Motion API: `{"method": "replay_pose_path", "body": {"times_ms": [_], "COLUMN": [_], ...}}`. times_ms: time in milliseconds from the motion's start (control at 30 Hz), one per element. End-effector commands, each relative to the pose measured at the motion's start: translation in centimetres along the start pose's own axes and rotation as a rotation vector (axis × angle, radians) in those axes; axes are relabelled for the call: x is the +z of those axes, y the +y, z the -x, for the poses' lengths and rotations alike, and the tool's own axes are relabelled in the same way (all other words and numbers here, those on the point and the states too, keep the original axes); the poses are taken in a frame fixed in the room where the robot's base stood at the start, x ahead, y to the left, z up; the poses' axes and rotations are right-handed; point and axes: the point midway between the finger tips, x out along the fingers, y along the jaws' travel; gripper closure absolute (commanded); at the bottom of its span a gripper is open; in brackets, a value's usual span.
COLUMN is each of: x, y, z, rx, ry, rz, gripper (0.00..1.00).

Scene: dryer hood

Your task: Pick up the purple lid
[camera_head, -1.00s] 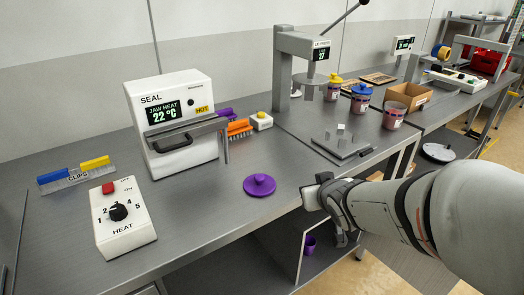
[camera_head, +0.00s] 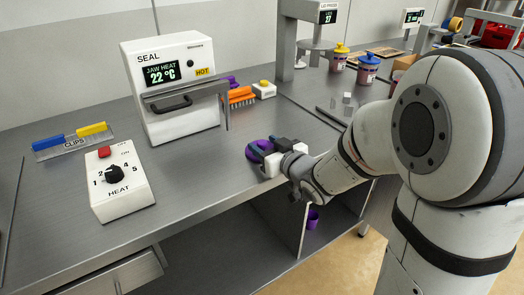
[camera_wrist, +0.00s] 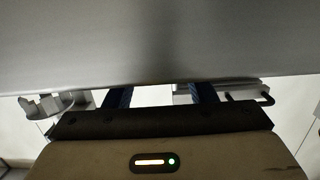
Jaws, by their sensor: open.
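The purple lid (camera_head: 263,145) lies on the grey metal bench, near its front edge, right of the sealing machine. My gripper (camera_head: 262,148) reaches over it from the right, with its dark fingers at the lid. The fingers and palm hide much of the lid, and I cannot tell whether they touch it. In the wrist view my gripper (camera_wrist: 162,95) shows two bluish fingers set well apart, with no lid visible between them. The gripper is open.
The SEAL machine (camera_head: 172,88) stands behind, with an orange brush (camera_head: 240,96) beside it. A heat control box (camera_head: 119,182) and a clip strip (camera_head: 73,142) are at left. Pots (camera_head: 367,67) stand at the back right. Bare bench lies left of my gripper.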

Motion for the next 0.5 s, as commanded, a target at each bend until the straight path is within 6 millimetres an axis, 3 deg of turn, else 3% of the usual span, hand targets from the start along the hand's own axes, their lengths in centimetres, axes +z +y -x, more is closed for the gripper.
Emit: {"method": "replay_pose_path", "body": {"times_ms": [133, 400, 500], "x": [0.0, 0.0, 0.0], "y": [0.0, 0.1, 0.1], "z": [-1.7, -1.9, -1.9], "rx": [0.0, 0.002, 0.003], "ry": [-0.001, 0.0, -0.001], "rz": [0.0, -0.001, -0.001], "gripper": [0.49, 0.49, 0.58]}}
